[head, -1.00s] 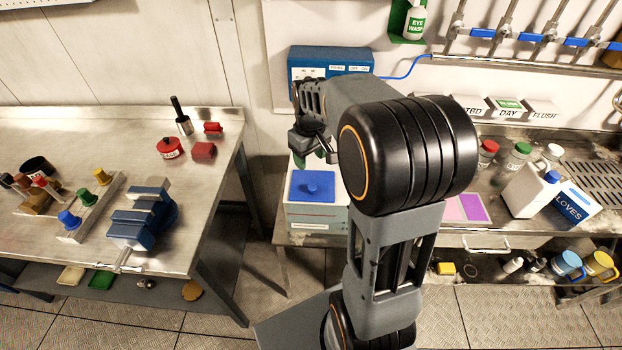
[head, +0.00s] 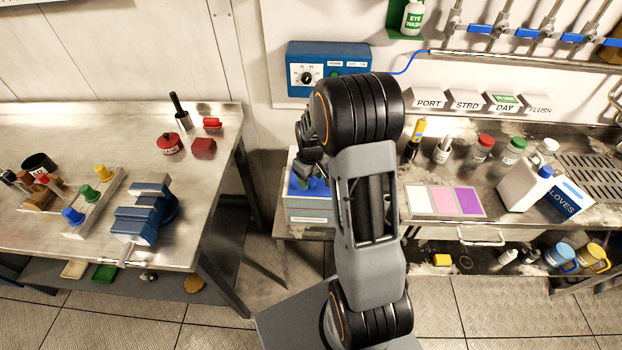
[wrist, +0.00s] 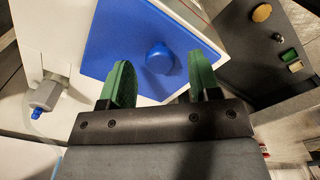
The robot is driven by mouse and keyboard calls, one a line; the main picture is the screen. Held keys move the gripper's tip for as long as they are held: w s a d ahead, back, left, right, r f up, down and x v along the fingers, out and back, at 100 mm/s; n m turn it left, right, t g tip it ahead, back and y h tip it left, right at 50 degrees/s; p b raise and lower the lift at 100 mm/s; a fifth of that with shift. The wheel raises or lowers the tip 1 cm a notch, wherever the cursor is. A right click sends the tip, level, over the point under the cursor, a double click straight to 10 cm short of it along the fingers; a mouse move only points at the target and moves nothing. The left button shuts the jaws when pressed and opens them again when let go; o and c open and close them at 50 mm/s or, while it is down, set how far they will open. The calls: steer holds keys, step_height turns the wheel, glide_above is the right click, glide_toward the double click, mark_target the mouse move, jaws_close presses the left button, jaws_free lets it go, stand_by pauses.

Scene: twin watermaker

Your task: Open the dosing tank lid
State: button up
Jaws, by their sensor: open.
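The dosing tank (head: 309,217) is a pale box with a blue lid, standing left of my arm in the head view. In the wrist view the blue lid (wrist: 115,50) lies flat on the white tank (wrist: 80,15), with a round blue knob (wrist: 159,58) on top. My gripper (wrist: 158,85) is open, its two green fingers apart on either side of the knob's position in the picture. I cannot tell whether the fingers are level with the knob; no contact shows. In the head view my gripper (head: 312,185) is over the lid and hides most of it.
A steel table (head: 85,240) with a blue vise (head: 145,215) stands at left. At right, the bench holds bottles, a white jug (head: 522,188) and a colour card (head: 445,201). A blue control box (head: 345,60) is on the wall behind. A grey fitting (wrist: 45,95) sits beside the lid.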

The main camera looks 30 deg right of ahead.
steer(key=shift+f, duration=0.55)
steer(key=shift+c, duration=0.2)
jaws_close()
